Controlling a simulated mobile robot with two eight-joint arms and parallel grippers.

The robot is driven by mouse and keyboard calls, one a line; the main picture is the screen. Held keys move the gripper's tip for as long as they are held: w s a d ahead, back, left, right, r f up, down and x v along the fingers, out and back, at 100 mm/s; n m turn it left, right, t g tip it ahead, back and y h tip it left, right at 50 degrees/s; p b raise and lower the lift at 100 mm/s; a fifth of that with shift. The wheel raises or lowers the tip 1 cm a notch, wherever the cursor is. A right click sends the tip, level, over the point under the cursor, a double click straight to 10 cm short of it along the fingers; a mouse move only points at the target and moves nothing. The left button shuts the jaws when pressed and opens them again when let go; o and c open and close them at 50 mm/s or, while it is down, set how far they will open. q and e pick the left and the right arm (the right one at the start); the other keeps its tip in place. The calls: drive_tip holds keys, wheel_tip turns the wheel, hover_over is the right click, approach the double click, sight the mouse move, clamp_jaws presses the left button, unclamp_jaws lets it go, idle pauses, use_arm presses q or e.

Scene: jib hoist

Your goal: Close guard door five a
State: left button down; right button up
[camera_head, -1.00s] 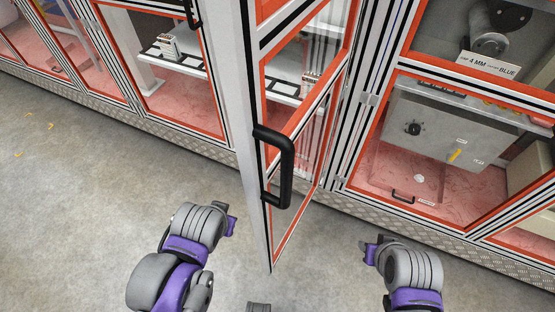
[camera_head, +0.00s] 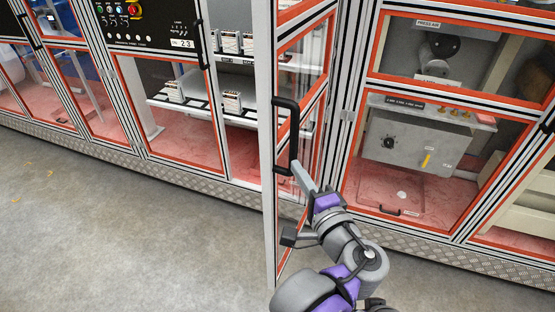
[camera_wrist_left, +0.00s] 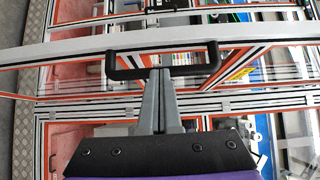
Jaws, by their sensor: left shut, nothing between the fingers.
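A guard door (camera_head: 268,190) with a pale metal frame, orange trim and clear panes stands swung out from the cabinet row, nearly edge-on in the head view. It carries a black bar handle (camera_head: 278,140). I can read no number on this door. My left gripper (camera_head: 298,169) is shut and empty, with its fingertips at the lower end of the handle. In the left wrist view the closed fingertips (camera_wrist_left: 161,72) overlap the black handle (camera_wrist_left: 130,74) near its middle. I cannot tell whether they touch it. My right gripper is out of view.
Closed guard panels line the cabinets on both sides. A grey box (camera_head: 415,140) sits behind the right panel, and small units (camera_head: 230,103) stand on a shelf behind the open door. A treadplate plinth (camera_head: 140,163) runs along the bottom. The grey floor (camera_head: 120,230) at left is clear.

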sight(277, 132)
use_arm(q)
drive_tip(key=x, duration=1)
drive_tip(key=shift+w+d+r+p, duration=0.15)
drive_tip(key=shift+w+d+p, duration=0.1)
drive_tip(key=shift+p, duration=0.15)
drive_tip(key=shift+a, duration=0.1)
